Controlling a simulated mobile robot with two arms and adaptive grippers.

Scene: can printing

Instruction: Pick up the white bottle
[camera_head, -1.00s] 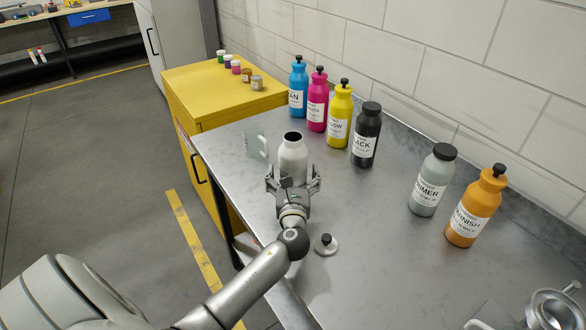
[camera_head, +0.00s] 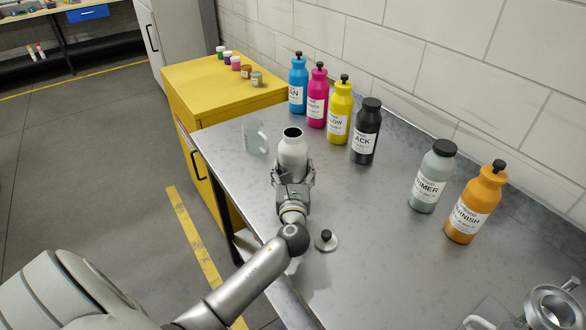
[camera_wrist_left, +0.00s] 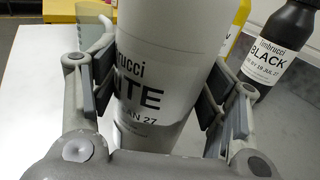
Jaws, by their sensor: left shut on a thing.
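The white bottle (camera_head: 292,155) stands upright near the left part of the metal table, with its dark mouth open at the top. Its label, ending in "ITE", faces the left wrist camera, where the bottle (camera_wrist_left: 170,60) fills the middle. My left gripper (camera_head: 293,176) is shut on the bottle, with a finger on each side of its body. In the left wrist view the finger pads press against both sides. The bottle's base is hidden behind the gripper in the head view, so I cannot tell whether it touches the table. My right gripper is not in view.
A translucent jug (camera_head: 254,138) stands close left of the bottle. A black-knobbed lid (camera_head: 326,240) lies near the front edge. Cyan (camera_head: 298,85), magenta (camera_head: 317,97), yellow (camera_head: 339,112), black (camera_head: 366,132), grey primer (camera_head: 433,177) and orange varnish (camera_head: 475,205) bottles line the wall side.

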